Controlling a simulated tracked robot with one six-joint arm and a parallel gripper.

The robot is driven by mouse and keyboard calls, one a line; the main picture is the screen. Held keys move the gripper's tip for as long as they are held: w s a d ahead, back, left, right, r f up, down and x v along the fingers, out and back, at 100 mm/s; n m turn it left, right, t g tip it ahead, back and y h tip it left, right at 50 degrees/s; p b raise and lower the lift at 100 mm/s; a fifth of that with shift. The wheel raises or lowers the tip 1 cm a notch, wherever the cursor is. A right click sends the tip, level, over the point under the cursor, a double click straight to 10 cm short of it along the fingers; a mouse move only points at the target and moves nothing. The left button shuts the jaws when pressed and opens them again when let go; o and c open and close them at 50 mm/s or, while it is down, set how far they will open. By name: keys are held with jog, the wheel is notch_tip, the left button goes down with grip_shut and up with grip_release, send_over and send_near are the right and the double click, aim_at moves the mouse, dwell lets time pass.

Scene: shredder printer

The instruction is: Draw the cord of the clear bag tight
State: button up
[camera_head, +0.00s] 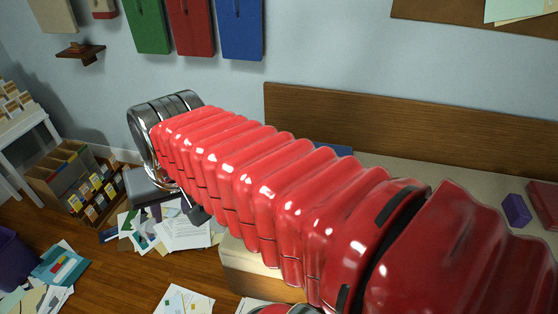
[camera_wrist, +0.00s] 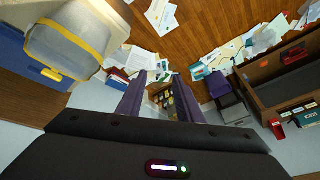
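The clear bag (camera_wrist: 70,48) is at the upper left of the wrist view, a greyish see-through bulge. A yellow cord (camera_wrist: 80,27) runs around it, with a yellow piece (camera_wrist: 52,74) at its lower edge. My gripper (camera_wrist: 159,77) is in the middle of the wrist view, with its two purple fingers apart and nothing between them. The bag lies to the left of the fingers, clear of them. In the head view my red arm crosses the picture; I cannot make out the bag or my fingers there.
A bench (camera_head: 400,168) with a wooden back stands along the wall, bearing a purple block (camera_head: 516,210). Papers (camera_head: 180,228) litter the floor. A box of folders (camera_head: 70,180) stands at left. Coloured folders (camera_head: 192,25) hang on the wall. Open floor (camera_wrist: 205,45) shows between papers.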

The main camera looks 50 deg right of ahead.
jog(key=w+d+f+m, duration=0.1)
jog(key=w+d+m, duration=0.2)
jog(key=d+m, duration=0.35)
jog(key=w+d+m+g, duration=0.1)
jog(key=w+d+m, duration=0.2)
jog(key=d, duration=0.6)
jog(key=w+d+f+m, duration=0.1)
jog(key=w+d+m, duration=0.35)
jog(key=d, duration=0.25)
jog(key=s+d+f+m, duration=0.2)
jog(key=d+f+m, duration=0.1)
jog(key=d, duration=0.5)
jog(key=s+d+f+m+y, duration=0.1)
jog(key=d+f+m, duration=0.3)
jog(key=d, duration=0.5)
jog(key=s+d+f+m+y, duration=0.1)
jog(key=s+d+f+m, duration=0.2)
jog(key=d, duration=0.5)
jog(key=s+m, duration=0.1)
jog(key=m, duration=0.1)
jog(key=shift+d+f+m, duration=0.15)
jog(key=shift+m, duration=0.15)
jog(key=x, duration=1.3)
jog(key=shift+w+f, duration=0.3)
jog(key=shift+f, duration=0.05)
jog(key=shift+c, duration=0.4)
